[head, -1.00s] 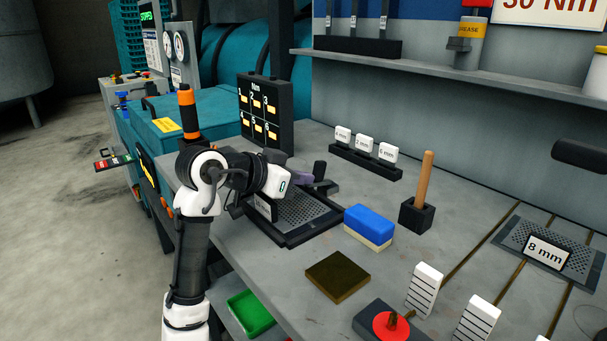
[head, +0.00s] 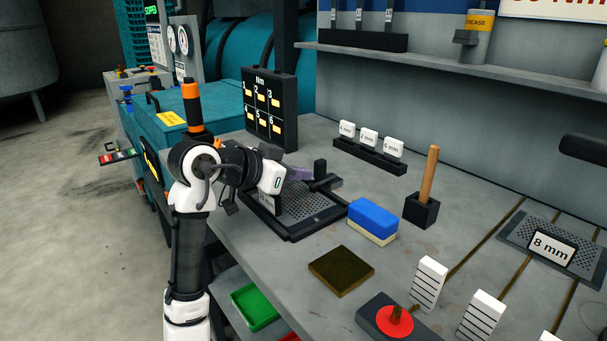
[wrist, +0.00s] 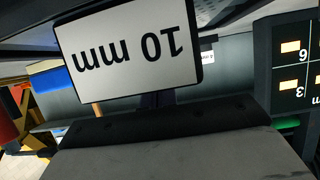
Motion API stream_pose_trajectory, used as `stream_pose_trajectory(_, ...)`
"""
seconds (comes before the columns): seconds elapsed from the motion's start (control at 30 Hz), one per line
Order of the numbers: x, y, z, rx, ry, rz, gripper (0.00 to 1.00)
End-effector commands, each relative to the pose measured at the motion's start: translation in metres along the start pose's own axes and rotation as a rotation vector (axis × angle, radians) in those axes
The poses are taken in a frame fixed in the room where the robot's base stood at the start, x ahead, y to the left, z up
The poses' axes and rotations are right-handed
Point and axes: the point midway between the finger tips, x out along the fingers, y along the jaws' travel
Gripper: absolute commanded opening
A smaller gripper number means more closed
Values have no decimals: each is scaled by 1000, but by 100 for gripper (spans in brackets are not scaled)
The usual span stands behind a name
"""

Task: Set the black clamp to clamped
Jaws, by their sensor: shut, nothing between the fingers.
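The black clamp (head: 322,181) stands at the back corner of a dark perforated tray (head: 310,214) in the head view. It has a short upright post and a low dark arm beside it. My gripper (head: 305,174) hangs over the back left of the tray, its white hand at the left and its purplish-grey fingers pointing right toward the clamp. The fingers are shut and empty. The fingertips appear close beside the clamp post; I cannot tell whether they touch. In the wrist view a white "10 mm" sign (wrist: 128,52) shows upside down; the clamp is not clearly seen there.
A blue-and-cream sponge block (head: 373,217) lies right of the tray. A black torque board (head: 269,108) stands behind. A wooden-handled tool in a black holder (head: 421,211), a brown plate (head: 341,271) and a red button (head: 395,321) stand on the bench.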

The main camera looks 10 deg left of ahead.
Motion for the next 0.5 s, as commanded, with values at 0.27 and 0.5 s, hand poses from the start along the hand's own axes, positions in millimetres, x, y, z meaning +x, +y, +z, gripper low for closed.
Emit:
stream_pose_trajectory(0.27, -66, -1, 0, 1, 2, -6, 0)
stream_pose_trajectory(0.5, -108, -1, 0, 0, 2, -5, 0)
